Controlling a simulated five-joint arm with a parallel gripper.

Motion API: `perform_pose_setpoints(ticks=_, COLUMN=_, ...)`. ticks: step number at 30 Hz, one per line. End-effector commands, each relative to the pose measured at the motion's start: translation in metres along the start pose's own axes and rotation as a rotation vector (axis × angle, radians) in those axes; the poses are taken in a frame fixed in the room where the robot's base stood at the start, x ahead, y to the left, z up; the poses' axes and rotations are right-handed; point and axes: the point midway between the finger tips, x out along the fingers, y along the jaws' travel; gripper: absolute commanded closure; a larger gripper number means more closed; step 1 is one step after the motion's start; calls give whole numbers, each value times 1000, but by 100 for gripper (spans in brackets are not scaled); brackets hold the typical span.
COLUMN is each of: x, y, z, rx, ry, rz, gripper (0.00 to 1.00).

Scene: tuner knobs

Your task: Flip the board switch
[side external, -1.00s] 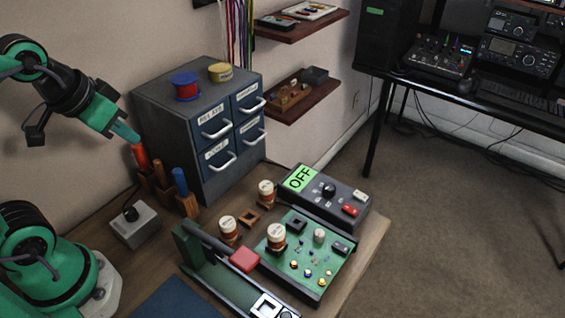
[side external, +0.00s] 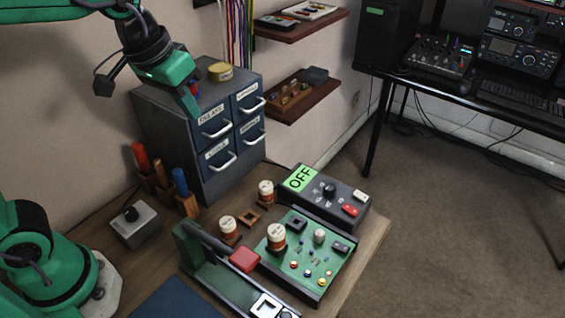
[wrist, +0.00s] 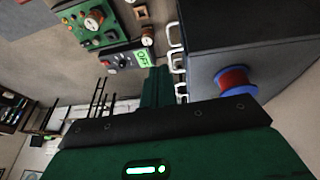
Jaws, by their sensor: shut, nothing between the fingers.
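The green circuit board (side external: 291,262) lies on the bench in the side view, with a dark block (side external: 341,246) at its right corner and several small coloured parts. I cannot tell which part is its switch or how it is set. The board also shows at the top of the wrist view (wrist: 83,36). My gripper (side external: 193,110) is shut and empty, pointing down in front of the drawer cabinet's upper part. It is high above the board and well to its left. The fingers also show in the wrist view (wrist: 157,82).
The drawer cabinet (side external: 165,125) carries a yellow spool (side external: 220,72). A control box with a green OFF display (side external: 300,178) stands behind the board. Capped cans (side external: 229,229) stand between.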

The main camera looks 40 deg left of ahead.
Motion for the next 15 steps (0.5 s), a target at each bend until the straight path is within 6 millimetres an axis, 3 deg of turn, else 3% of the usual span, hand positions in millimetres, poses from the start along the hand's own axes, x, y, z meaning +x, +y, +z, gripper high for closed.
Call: perform_pose_setpoints(ticks=15, x=31, y=85, z=-49, rx=-2, ry=-123, rz=10, gripper=100)
